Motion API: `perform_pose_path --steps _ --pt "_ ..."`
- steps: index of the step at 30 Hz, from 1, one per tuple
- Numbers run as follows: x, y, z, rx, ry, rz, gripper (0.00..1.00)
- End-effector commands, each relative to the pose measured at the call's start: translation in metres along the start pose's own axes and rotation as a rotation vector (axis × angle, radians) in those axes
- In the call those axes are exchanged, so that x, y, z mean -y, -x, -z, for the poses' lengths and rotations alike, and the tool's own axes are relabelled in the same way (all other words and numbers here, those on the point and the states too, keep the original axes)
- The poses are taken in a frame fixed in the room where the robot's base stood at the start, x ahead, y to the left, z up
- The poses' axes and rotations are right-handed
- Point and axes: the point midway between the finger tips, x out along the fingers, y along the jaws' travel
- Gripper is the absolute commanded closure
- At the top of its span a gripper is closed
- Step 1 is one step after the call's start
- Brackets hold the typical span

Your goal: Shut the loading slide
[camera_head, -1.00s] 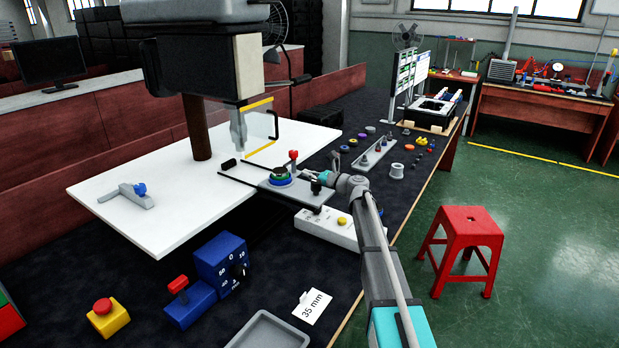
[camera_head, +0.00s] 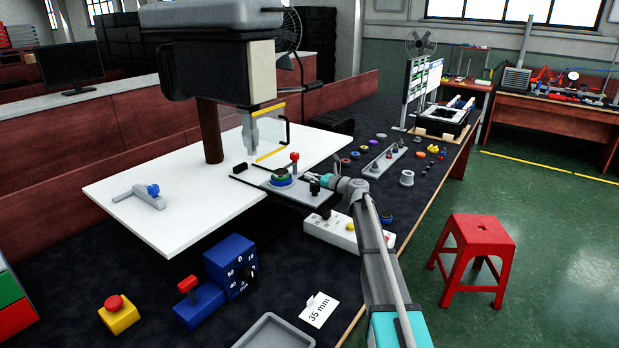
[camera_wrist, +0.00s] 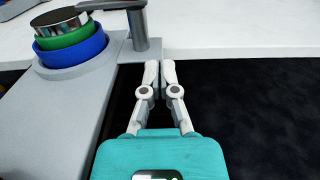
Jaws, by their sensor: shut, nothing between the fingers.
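The loading slide (camera_head: 304,195) is a grey plate on dark rails, partly out from under the press in the head view. It carries a die with blue and green rings (camera_head: 281,180) and a red-topped post. In the wrist view my gripper (camera_wrist: 160,66) is shut and empty, beside the slide plate (camera_wrist: 55,110). The fingertips are close to a grey post (camera_wrist: 139,28); I cannot tell whether they touch it.
The press (camera_head: 220,70) stands over a white table (camera_head: 170,215). A blue control box (camera_head: 230,262) and a red stool (camera_head: 475,245) are nearer. Parts stand on the dark bench behind.

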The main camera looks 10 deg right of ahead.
Motion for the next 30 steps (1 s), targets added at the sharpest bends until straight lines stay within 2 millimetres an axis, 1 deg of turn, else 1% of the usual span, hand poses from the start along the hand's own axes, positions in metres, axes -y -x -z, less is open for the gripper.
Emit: perform_pose_path --steps 8,21,27,30 --pt "0.001 0.023 0.001 0.000 -0.001 -0.004 1.00" --pt "0.001 0.096 0.001 0.000 -0.001 -0.005 1.00" --pt "0.001 0.117 0.001 0.000 0.000 -0.006 1.00" --pt "0.001 0.123 0.001 0.000 0.000 -0.008 1.00"
